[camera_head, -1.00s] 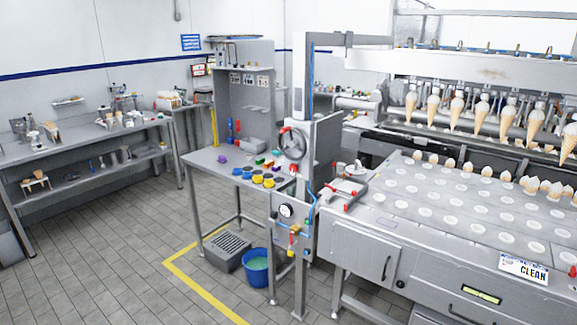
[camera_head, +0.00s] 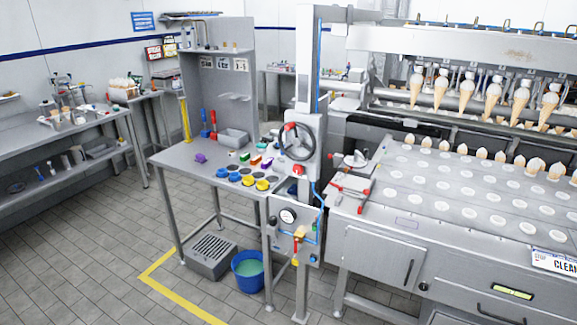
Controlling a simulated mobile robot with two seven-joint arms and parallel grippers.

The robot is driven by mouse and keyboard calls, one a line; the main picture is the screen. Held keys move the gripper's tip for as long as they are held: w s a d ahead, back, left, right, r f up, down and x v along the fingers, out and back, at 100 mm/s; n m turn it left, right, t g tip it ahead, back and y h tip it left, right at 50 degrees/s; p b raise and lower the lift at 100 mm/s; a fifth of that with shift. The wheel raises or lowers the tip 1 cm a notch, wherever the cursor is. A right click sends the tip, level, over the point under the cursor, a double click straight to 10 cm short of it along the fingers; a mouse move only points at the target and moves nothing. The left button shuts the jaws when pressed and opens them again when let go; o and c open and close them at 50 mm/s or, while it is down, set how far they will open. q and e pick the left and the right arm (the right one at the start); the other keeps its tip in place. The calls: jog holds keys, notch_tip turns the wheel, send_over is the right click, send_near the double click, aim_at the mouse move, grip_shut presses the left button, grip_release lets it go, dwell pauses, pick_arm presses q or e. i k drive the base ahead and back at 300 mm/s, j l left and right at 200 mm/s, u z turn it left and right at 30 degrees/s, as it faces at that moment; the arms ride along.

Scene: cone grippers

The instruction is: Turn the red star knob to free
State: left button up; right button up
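A small red knob (camera_head: 299,170) sits on the grey column just below a dark handwheel (camera_head: 297,142). It looks like the red star knob, but it is too small to make out its shape or its setting. The handwheel has a red grip at its upper left. Neither of my grippers shows in the head view.
A steel table (camera_head: 172,160) with coloured cups stands left of the column. Below are a gauge panel (camera_head: 288,235), a blue bucket (camera_head: 247,272) and a grey crate (camera_head: 211,256). A cone machine (camera_head: 455,200) fills the right. The tiled floor at front left is clear.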

aim_at(297, 168)
jog(key=i+j, duration=0.2)
jog(key=j, duration=0.15)
jog(key=i+j+z, duration=0.2)
jog(key=i+j, duration=0.2)
jog(key=j, duration=0.25)
jog(key=i+j, duration=0.15)
jog(key=j, duration=0.2)
jog(key=i+j+z, duration=0.1)
jog(key=j, duration=0.3)
jog(key=i+j, duration=0.25)
jog(key=j+z, duration=0.05)
jog(key=j, duration=0.05)
